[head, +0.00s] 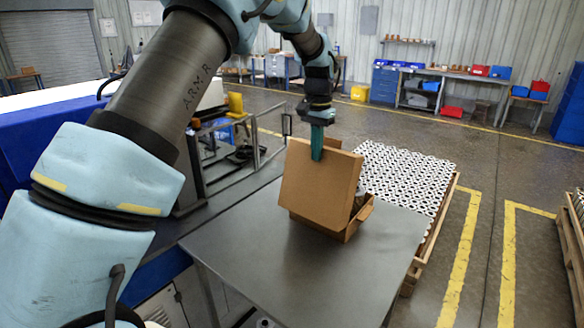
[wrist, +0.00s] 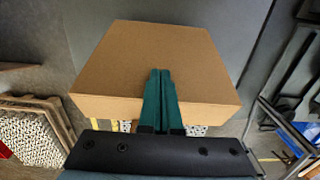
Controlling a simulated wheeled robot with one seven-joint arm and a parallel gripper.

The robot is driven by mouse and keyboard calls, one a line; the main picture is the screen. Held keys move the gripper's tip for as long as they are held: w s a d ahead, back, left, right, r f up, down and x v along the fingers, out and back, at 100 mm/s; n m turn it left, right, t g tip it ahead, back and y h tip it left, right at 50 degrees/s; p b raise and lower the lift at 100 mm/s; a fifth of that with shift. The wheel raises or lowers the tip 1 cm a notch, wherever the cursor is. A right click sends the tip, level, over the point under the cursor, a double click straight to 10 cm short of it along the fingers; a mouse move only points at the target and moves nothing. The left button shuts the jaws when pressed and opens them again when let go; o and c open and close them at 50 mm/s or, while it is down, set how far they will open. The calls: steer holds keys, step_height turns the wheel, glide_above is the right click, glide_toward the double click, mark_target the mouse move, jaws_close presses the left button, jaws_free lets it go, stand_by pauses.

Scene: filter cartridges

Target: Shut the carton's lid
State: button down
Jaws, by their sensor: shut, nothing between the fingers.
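The brown cardboard carton (head: 352,229) sits on the grey table. Its lid (head: 318,192) stands raised and steep, with its broad face toward the head camera and a short flap along its top edge. In the wrist view the lid (wrist: 205,72) fills the middle as a brown panel. My gripper (head: 316,157) points down at the lid's upper edge, its green fingers overlapping the broad face. The fingers (wrist: 160,73) are together and empty in the wrist view. I cannot tell whether they touch the lid. The lid hides most of the carton's inside.
The grey table (head: 290,270) is clear in front of the carton. A pallet with black-and-white patterned goods (head: 408,175) stands just behind and to the right. A metal frame with rails (head: 225,160) stands at the left. Shelves and bins line the far wall.

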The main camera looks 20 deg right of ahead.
mark_target(314, 175)
steer(key=shift+d, duration=0.1)
steer(key=shift+w+d+f, duration=0.1)
steer(key=shift+w+d, duration=0.25)
steer(key=shift+d, duration=0.25)
step_height(314, 175, up, 10)
steer(key=s+a, duration=0.1)
steer(key=shift+a, duration=0.4)
stand_by(1.0)
steer(key=w+a+f+n+b, duration=0.1)
steer(key=a+f+n+b, duration=0.2)
steer(key=a, duration=0.8)
steer(key=w+a+f+n, duration=0.15)
steer(key=a+f, duration=0.35)
steer(key=a, duration=0.7)
steer(key=s+a+f+n+b, duration=0.1)
steer(key=s+a+f+n, duration=0.2)
steer(key=s+a, duration=0.4)
steer(key=s+a+f+n+t+b, duration=0.1)
steer(key=s+a+f+n, duration=0.2)
steer(key=a, duration=0.9)
steer(key=s+f, duration=0.2)
steer(key=s, duration=0.2)
steer(key=shift+s+a+f+t, duration=0.25)
steer(key=shift+s+f+t, duration=0.05)
steer(key=shift+s, duration=0.05)
